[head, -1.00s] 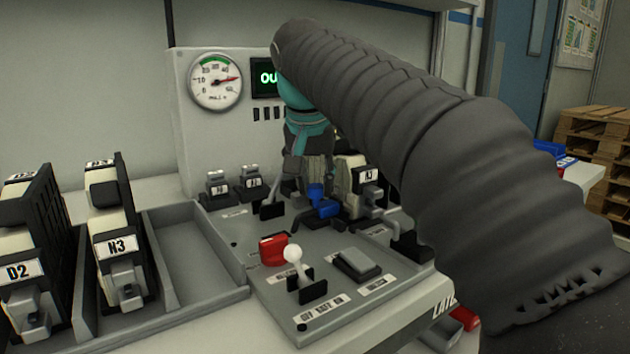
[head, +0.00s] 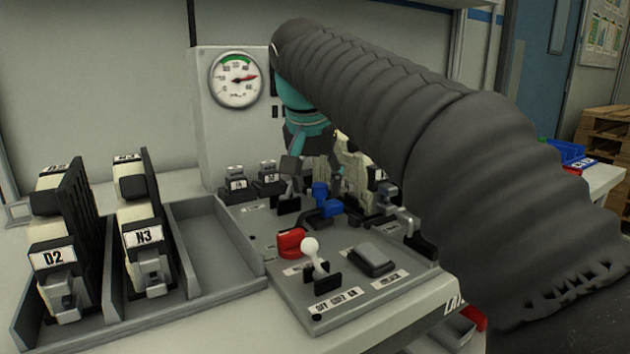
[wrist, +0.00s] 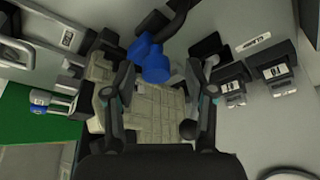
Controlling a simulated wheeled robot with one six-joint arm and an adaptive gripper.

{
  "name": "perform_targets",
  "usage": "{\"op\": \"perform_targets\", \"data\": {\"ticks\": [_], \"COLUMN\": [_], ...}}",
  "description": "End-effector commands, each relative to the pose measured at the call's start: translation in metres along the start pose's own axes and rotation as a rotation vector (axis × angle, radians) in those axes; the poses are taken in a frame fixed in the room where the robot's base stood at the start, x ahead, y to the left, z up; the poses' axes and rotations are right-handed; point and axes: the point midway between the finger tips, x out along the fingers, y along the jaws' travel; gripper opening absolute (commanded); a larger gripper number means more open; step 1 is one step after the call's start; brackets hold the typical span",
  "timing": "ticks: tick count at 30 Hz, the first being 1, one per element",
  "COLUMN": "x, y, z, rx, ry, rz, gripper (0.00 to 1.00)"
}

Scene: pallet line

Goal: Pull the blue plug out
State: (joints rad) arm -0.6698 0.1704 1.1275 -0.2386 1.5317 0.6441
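The blue plug (head: 325,205) sits on the grey control panel (head: 270,228), near its middle. It also shows in the wrist view as a rounded blue piece (wrist: 150,60) at the top, just beyond the fingertips. My gripper (wrist: 162,72) is open in the wrist view, with its dark fingers apart on either side of a ridged cream block (wrist: 140,108). The plug looks clear of both fingers. In the head view, my arm hides much of the gripper, just behind the plug.
Small dark connectors (head: 237,182) are behind left. A gauge (head: 236,78) is at the back.

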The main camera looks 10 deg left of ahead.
Motion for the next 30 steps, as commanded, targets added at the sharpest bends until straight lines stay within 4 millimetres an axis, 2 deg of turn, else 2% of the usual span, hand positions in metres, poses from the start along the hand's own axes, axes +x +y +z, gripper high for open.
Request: {"op": "perform_targets", "data": {"ticks": [5,8,19,24,30], "x": [-0.003,-0.012,-0.074,-0.097,-0.113], "y": [0.000,0.000,-0.002,-0.002,-0.002], "z": [-0.001,-0.001,0.000,0.000,0.000], "rx": [0.000,0.000,-0.002,-0.003,-0.003], "ry": [0.001,0.003,0.003,0.002,0.001], "rz": [0.001,0.000,-0.002,-0.003,-0.001], "gripper": [0.55,0.55,0.55,0.55,0.55]}}
